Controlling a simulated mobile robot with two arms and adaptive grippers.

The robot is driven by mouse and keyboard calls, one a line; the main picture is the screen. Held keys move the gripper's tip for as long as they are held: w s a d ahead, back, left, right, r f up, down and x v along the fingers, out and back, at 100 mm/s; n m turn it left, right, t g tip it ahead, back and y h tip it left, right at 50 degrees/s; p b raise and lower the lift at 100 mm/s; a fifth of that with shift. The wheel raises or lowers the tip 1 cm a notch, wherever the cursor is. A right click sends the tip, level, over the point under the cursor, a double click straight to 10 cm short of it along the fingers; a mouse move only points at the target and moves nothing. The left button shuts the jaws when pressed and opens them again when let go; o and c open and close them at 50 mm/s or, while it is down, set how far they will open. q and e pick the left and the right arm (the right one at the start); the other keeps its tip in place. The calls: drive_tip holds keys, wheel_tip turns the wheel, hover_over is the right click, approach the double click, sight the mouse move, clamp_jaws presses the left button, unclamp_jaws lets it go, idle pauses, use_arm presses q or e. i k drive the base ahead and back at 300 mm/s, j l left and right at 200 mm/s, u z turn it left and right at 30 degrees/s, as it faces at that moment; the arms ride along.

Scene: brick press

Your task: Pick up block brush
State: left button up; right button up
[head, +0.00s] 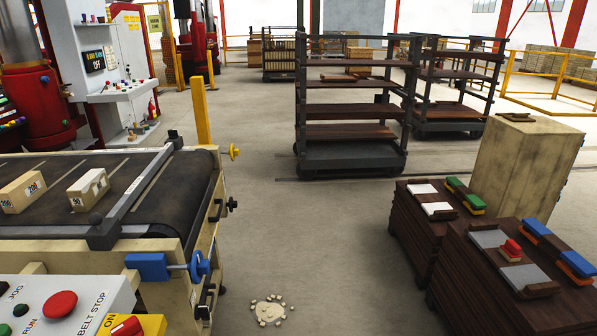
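No object is plainly recognisable as the block brush. Several small block-shaped items lie on two dark brown stacks at the right. A small red item (510,249) sits on a grey plate (488,239) on the nearer stack. Two blue-topped items (537,229) lie along that stack's far right side. Whether any of these has bristles is too small to tell. Neither of my grippers is in view.
A conveyor (180,190) with two pale bricks (88,189) stands at the left, above a control panel (60,305). Pale rubble (269,311) lies on the floor. A beige cabinet (525,165) and shelf racks (350,130) stand farther back. The floor between conveyor and stacks is otherwise clear.

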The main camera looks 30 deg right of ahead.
sight(510, 251)
drive_tip(key=z, duration=2.45)
drive_tip(key=i+l, duration=0.2)
drive_tip(key=i, duration=0.15)
drive_tip(key=i+l, duration=0.15)
drive_tip(key=i, duration=0.15)
